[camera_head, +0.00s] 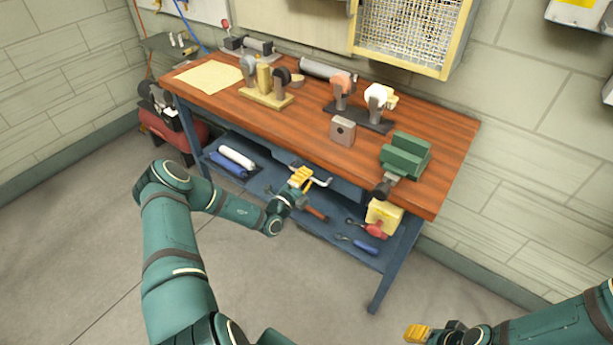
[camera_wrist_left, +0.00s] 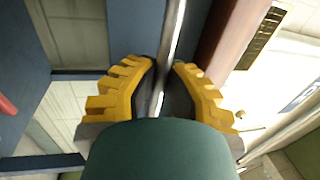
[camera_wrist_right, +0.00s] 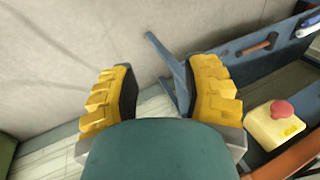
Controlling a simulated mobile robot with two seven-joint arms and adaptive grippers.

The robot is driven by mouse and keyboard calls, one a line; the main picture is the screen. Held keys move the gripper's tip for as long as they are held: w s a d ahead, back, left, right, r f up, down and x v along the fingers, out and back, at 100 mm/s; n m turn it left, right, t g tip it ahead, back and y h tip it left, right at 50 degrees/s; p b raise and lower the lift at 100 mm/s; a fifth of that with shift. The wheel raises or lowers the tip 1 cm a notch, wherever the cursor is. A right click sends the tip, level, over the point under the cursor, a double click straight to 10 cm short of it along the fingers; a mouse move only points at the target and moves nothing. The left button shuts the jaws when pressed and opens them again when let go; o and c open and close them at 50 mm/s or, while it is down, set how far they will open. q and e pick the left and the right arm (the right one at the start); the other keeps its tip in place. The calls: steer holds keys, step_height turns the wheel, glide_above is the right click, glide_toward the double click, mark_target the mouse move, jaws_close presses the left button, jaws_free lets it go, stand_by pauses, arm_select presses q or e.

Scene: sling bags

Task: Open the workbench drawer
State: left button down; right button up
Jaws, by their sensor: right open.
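The workbench (camera_head: 300,125) has a brown wooden top and a blue frame. Its blue drawer front (camera_head: 347,190) is under the top, near the middle, with a pale metal handle (camera_head: 322,182). I cannot tell whether the drawer stands slightly out. My left gripper (camera_head: 304,178) is at the handle. In the left wrist view, the handle bar (camera_wrist_left: 175,40) runs between the yellow fingers (camera_wrist_left: 165,75), which are closed in on it. My right gripper (camera_wrist_right: 160,85) is open and empty, away from the bench; it also shows at the lower right of the head view (camera_head: 420,333).
A green vise (camera_head: 405,155) and a metal block (camera_head: 343,130) are on the top. A red machine (camera_head: 180,130) stands left. The floor in front is clear.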

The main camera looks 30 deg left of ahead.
arm_select(q)
steer(key=r+p+v, duration=0.2)
steer(key=p+v, duration=0.1)
steer(key=v, duration=0.9)
steer(key=s+r+p+v, duration=0.1)
steer(key=r+p+v, duration=0.2)
steer(key=v, duration=0.9)
steer(key=shift+s+p, duration=0.3)
steer(key=shift+s, duration=0.1)
steer(key=c, duration=1.7)
jaws_free()
steer(key=shift+s+f, duration=0.15)
steer(key=shift+s, duration=0.2)
steer(key=o, duration=0.7)
steer(key=shift+w, duration=0.15)
steer(key=v, duration=1.2)
steer(key=shift+d, duration=0.1)
